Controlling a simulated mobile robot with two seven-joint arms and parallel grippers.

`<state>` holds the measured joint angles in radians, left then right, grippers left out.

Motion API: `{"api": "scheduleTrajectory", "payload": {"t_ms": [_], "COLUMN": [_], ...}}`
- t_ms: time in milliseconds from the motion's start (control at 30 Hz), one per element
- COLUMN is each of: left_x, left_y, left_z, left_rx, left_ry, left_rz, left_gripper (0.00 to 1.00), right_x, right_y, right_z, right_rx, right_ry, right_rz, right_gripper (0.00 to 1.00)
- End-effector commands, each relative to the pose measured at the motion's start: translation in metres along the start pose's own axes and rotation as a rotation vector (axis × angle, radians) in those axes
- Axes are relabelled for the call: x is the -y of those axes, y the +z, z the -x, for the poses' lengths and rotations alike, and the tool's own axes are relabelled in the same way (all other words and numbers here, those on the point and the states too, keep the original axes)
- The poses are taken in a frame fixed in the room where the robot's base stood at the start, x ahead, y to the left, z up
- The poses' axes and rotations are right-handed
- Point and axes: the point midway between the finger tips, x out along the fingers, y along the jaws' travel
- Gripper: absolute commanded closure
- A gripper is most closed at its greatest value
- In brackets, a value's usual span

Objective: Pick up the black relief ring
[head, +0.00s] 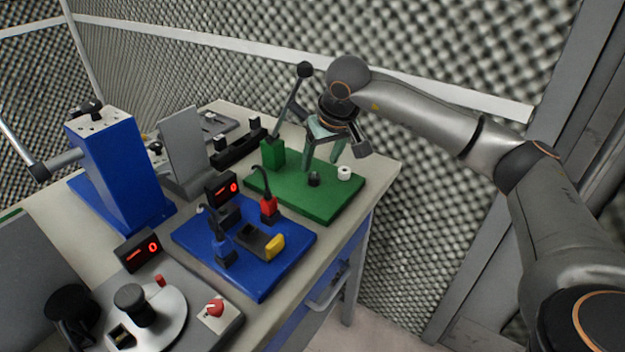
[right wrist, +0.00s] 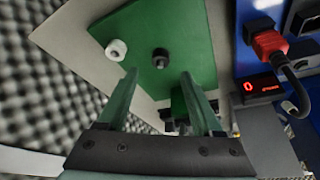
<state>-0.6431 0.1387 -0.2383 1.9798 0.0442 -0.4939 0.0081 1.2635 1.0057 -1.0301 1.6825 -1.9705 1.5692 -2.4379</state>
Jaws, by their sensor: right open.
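The black relief ring (head: 314,180) is a small dark round piece on the green board (head: 332,211). In the right wrist view it also shows (right wrist: 159,58), with a dark hole or post top at its middle. My right gripper (head: 321,160) is above the green board, its two green fingers pointing down near the black ring. In the right wrist view the open fingers (right wrist: 160,82) are apart and empty, with the black ring beyond the gap between their tips. I see no contact with the ring. My left gripper is not in view.
A white ring (head: 344,173) sits beside the black one. A green block (head: 272,153) and a black-knobbed lever (head: 305,70) stand behind. A blue board (head: 282,271) with red and blue connectors is in front. Displays and a blue press (head: 118,170) fill the left.

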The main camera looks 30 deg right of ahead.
Motion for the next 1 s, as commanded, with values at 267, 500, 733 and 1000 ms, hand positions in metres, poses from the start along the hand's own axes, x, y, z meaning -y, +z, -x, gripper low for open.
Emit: {"api": "scheduleTrajectory", "payload": {"t_ms": [267, 500, 733, 1000], "left_x": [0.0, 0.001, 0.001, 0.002], "left_y": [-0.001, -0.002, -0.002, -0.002], "left_z": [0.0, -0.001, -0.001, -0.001], "left_rx": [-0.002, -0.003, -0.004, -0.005], "left_ry": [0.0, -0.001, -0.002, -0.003], "left_rz": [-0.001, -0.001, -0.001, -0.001], "left_gripper": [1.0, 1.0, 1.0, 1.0], "right_x": [0.001, 0.001, 0.001, 0.001], "right_y": [-0.001, -0.002, -0.003, -0.003], "right_z": [-0.026, -0.058, -0.061, -0.061], "right_rx": [0.003, 0.001, -0.001, -0.001], "right_ry": [-0.002, -0.002, -0.002, -0.002], "right_rz": [-0.001, -0.001, 0.0, 0.0], "right_gripper": [0.32, 0.32, 0.32, 0.57]}}
